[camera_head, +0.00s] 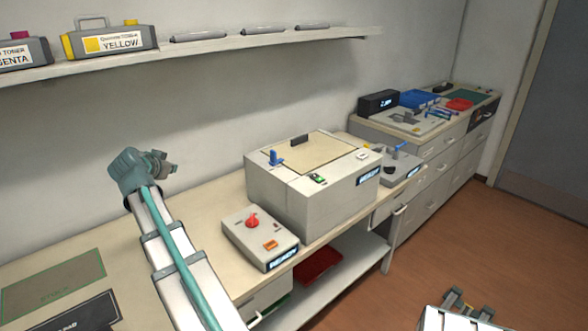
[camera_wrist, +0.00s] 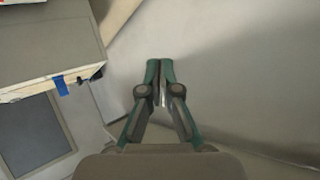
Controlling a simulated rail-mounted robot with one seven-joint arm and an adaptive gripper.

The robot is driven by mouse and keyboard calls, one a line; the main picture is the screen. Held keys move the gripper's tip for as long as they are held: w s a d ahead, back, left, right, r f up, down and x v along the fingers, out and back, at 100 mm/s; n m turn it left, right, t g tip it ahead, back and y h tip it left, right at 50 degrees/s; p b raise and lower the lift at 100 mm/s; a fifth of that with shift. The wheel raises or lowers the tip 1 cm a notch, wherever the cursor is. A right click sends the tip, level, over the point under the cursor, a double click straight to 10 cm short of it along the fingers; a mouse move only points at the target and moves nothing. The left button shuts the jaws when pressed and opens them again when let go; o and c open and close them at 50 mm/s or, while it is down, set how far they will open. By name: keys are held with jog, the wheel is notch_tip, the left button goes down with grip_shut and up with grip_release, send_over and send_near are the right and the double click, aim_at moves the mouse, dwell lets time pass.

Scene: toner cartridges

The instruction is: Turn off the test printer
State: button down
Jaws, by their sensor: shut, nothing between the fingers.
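The printer (camera_head: 297,208), a pale box with a tan lid, stands on the bench in the middle of the head view. A small switch with a green part (camera_head: 318,179) is on its top near the front edge, a blue lever (camera_head: 274,157) at its left, and a lit display (camera_head: 368,175) on its front right. My gripper (camera_head: 166,164) is raised to the left of the printer, near the wall and clear of it. In the wrist view its fingers (camera_wrist: 160,66) are together and empty, with pale wall behind them.
A control box (camera_head: 262,254) with a red knob stands left of the printer. Another small device (camera_head: 400,168) stands to its right. A wall shelf (camera_head: 200,47) holds toner cartridges above. The bench left of the control box has bare room.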

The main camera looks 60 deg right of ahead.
jog(key=s+d+r+m+g, duration=0.2)
jog(key=s+d, duration=0.3)
jog(key=s, duration=0.6)
jog(key=s+d+r+m+g+y+p, duration=0.1)
jog(key=s+d, duration=0.4)
jog(key=s, duration=0.7)
jog(key=s+d+r+m+g+y+p, duration=0.1)
jog(key=s+d+r+m+g, duration=0.2)
jog(key=s, duration=0.9)
jog(key=shift+d+r+g, duration=0.55)
jog(key=shift+d+g, duration=0.05)
jog(key=shift+d, duration=0.5)
jog(key=shift+s, duration=0.1)
jog(key=p, duration=0.3)
send_over(317, 174)
jog(key=a, duration=0.3)
notch_tip(317, 174, down, 7)
jog(key=shift+f, duration=0.1)
jog(key=shift+w+a+f+p, duration=0.15)
jog(key=shift+f+p, duration=0.1)
jog(key=shift+f, duration=0.25)
jog(key=shift+w+d+f+p, duration=0.15)
jog(key=shift+f+p, duration=0.1)
jog(key=shift+f, duration=0.2)
jog(key=shift+w+f, duration=0.15)
jog(key=shift+f, duration=0.8)
